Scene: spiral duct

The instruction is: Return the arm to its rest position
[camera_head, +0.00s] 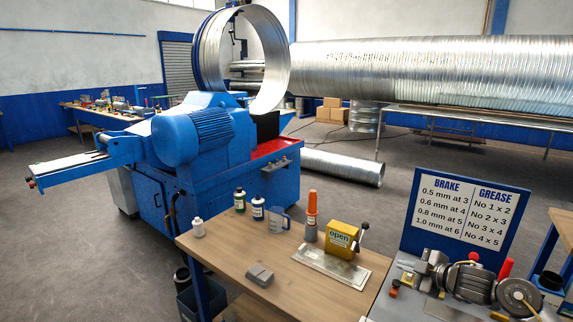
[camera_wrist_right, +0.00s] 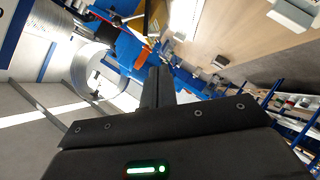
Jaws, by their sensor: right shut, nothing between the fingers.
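My right gripper (camera_wrist_right: 158,80) shows in the right wrist view as dark fingers pressed together, with nothing between them. Its wrist camera looks out at a strong tilt, with the wooden tabletop (camera_wrist_right: 245,30) at the upper right. No part of my arms stands out clearly in the head view. My left gripper is not in view.
A wooden bench (camera_head: 235,240) carries bottles, a jug, an orange-capped tube (camera_head: 312,208) and a yellow box (camera_head: 341,238). A blue machine (camera_head: 200,140) with a large metal ring stands behind. A sign (camera_head: 464,212) stands at right. Grey floor (camera_head: 75,240) is open at left.

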